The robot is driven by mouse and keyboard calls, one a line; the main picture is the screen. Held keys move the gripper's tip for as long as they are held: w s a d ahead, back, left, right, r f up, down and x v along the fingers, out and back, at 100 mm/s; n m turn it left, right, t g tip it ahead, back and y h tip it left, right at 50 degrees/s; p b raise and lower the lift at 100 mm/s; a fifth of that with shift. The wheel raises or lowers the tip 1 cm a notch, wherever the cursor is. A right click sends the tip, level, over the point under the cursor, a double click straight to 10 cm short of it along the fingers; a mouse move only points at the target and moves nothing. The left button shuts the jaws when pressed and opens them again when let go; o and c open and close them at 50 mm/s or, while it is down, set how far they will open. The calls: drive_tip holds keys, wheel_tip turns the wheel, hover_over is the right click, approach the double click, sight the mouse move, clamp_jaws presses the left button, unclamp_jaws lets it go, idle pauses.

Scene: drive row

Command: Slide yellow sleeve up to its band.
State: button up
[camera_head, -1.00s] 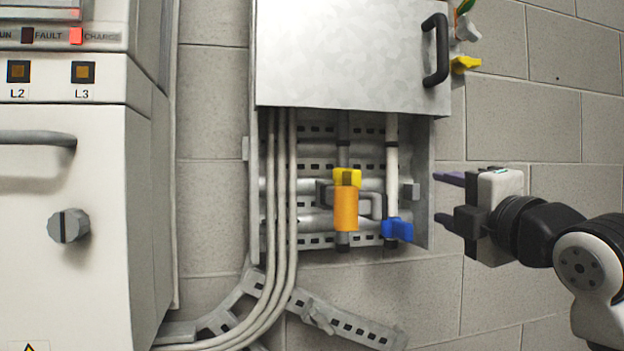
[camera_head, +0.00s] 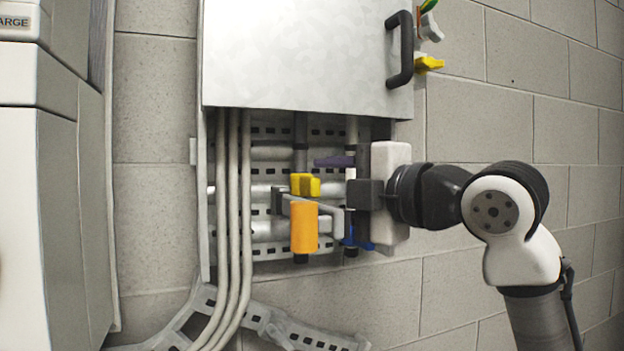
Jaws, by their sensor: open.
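The yellow sleeve (camera_head: 305,185) is a small yellow block on the middle vertical pipe (camera_head: 301,128) inside the open cabinet. A thin dark band (camera_head: 300,147) circles that pipe a short way above it. The gripper body covers part of the right pipe and most of the blue piece (camera_head: 364,243).
The cabinet's raised metal door (camera_head: 300,55), with a black handle (camera_head: 400,49), hangs above. Grey cables (camera_head: 233,190) run down at left. Bare wall lies right.

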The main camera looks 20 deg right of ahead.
sight(320, 187)
drive_tip(key=shift+p+x, duration=0.3)
drive_tip(key=shift+x, duration=1.6)
clamp_jaws()
